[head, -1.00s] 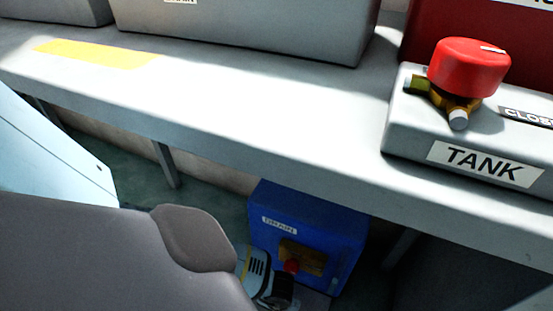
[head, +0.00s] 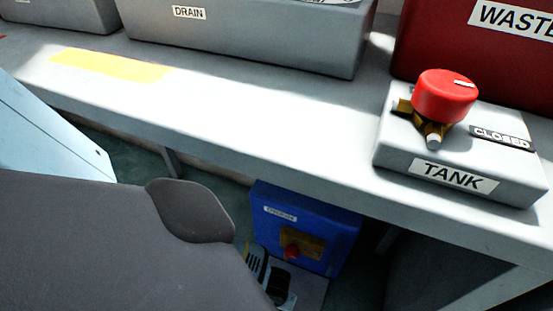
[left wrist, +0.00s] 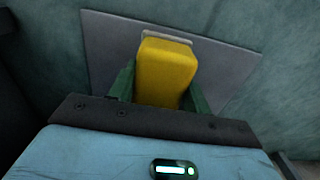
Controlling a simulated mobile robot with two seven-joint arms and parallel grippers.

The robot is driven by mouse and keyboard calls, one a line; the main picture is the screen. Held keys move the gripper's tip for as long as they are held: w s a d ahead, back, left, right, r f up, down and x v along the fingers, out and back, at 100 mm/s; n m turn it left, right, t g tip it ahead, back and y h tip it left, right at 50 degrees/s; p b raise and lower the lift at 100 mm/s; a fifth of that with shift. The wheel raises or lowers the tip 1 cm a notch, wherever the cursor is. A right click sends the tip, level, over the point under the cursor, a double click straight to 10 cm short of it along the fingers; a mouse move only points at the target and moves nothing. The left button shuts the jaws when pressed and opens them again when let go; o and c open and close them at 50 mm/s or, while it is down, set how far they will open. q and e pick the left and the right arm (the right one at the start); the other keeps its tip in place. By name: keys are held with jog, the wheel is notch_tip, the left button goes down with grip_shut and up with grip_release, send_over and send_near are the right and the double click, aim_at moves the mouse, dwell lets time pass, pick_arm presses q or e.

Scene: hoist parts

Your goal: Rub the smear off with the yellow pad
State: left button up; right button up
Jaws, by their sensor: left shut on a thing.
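In the left wrist view, my left gripper (left wrist: 155,92) has green fingers shut on the yellow pad (left wrist: 165,72), one on each side. The pad is a thick rounded block with a pale strip at its far end. A flat grey plate (left wrist: 218,68) shows behind and around the pad. I cannot tell whether the pad touches it. I see no smear in either view; the pad and gripper may hide it. My right gripper is not in view.
In the head view, a grey bench (head: 250,115) carries a TANK box (head: 395,155) with a red knob (head: 445,95), a DRAIN box (head: 280,40) and a red WASTE box (head: 425,45). A blue box (head: 330,235) stands below. A flat yellow patch (head: 110,65) marks the bench.

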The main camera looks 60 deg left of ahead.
pick_arm(q)
jog(key=s, duration=0.1)
jog(key=s+d+r+p, duration=0.2)
jog(key=shift+s, duration=0.15)
jog(key=shift+s+d, duration=0.15)
jog(key=shift+s, duration=0.1)
